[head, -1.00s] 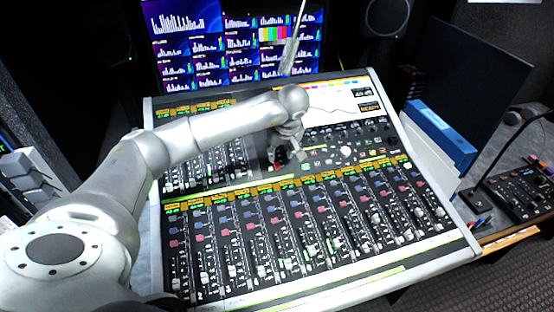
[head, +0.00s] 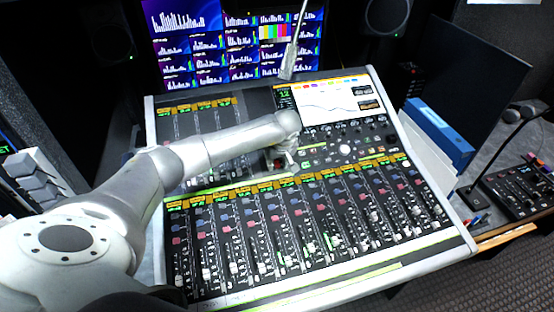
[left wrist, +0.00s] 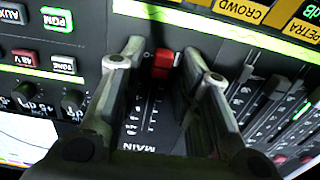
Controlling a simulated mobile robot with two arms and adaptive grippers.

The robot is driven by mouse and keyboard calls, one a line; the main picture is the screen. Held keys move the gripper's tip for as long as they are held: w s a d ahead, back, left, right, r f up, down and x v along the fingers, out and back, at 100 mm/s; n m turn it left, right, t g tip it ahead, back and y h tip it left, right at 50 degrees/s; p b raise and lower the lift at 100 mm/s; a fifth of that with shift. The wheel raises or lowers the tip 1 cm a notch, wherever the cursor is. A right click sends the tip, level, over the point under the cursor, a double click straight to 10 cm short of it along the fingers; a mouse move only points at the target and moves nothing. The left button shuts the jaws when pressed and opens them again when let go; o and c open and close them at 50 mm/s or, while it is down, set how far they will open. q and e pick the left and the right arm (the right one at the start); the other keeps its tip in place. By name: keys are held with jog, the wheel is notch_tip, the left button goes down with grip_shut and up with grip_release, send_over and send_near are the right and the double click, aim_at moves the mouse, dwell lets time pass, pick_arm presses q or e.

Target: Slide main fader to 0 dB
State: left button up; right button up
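The mixing console (head: 300,292) fills the middle of the head view. My left gripper (head: 281,165) is low over its centre section, above the lower fader bank. In the left wrist view, the main fader has a red cap (left wrist: 163,62) at the top end of a dark strip (left wrist: 148,118) labelled MAIN with scale marks. My left gripper (left wrist: 160,50) is open, with one finger on each side of the red cap. A gap shows on the left of the cap; contact on the right is hard to tell. My right gripper is not in view.
Rows of channel faders (head: 310,245) lie in front of my left gripper. Lit PGM and other buttons (left wrist: 57,19) and knobs sit beside the main strip. Monitors (head: 235,45) stand behind the console. A blue binder (head: 440,135) and a smaller control panel (head: 525,190) are at right.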

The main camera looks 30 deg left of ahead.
pick_arm(q)
grip_shut()
